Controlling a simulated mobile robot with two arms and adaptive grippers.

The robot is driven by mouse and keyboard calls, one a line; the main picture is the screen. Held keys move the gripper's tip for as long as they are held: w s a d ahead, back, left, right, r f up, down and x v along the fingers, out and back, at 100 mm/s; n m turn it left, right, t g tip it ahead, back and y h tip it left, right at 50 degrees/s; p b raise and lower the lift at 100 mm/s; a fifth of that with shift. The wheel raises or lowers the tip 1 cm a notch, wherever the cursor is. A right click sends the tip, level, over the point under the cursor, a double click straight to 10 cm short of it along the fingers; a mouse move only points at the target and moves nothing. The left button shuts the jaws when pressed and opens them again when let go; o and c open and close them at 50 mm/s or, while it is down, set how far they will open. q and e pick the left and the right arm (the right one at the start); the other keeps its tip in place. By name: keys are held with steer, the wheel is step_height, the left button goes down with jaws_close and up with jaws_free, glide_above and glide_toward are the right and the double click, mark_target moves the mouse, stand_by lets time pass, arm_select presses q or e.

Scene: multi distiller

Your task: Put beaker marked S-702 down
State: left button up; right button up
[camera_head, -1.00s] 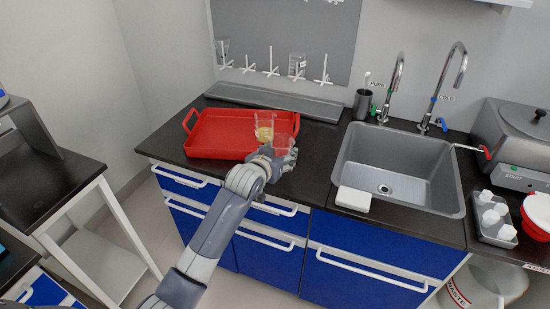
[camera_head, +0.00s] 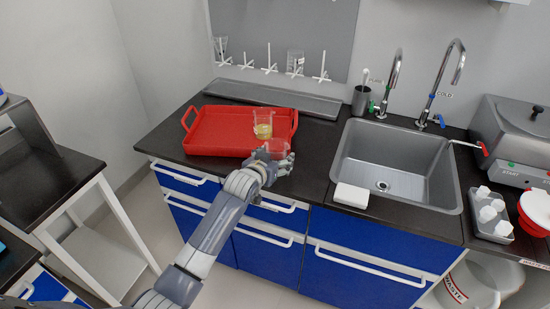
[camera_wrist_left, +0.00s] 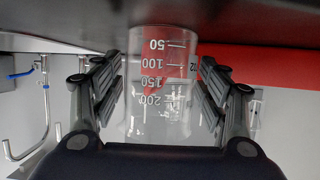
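A clear glass beaker (camera_wrist_left: 160,110) stands between the fingers of my left gripper (camera_wrist_left: 160,85) in the left wrist view. Its scale from 50 to 200 appears upside down, and the end of a label, "02", shows at its right side. The fingers flank the glass closely on both sides. In the head view this beaker (camera_head: 277,147) is upright at the front right of the red tray, partly hidden by my left gripper (camera_head: 279,160). Its base is hidden there, so contact with the black counter (camera_head: 312,150) is unclear. My right gripper is out of view.
A second beaker with yellow liquid (camera_head: 263,124) stands in the red tray (camera_head: 210,133). A sink (camera_head: 395,160) with a white block (camera_head: 351,195) at its front left corner lies to the right. A strip of counter between tray and sink is clear.

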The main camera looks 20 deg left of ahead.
arm_select(q)
steer(key=shift+r, duration=0.1)
steer(key=shift+r, duration=0.15)
steer(key=v, duration=1.2)
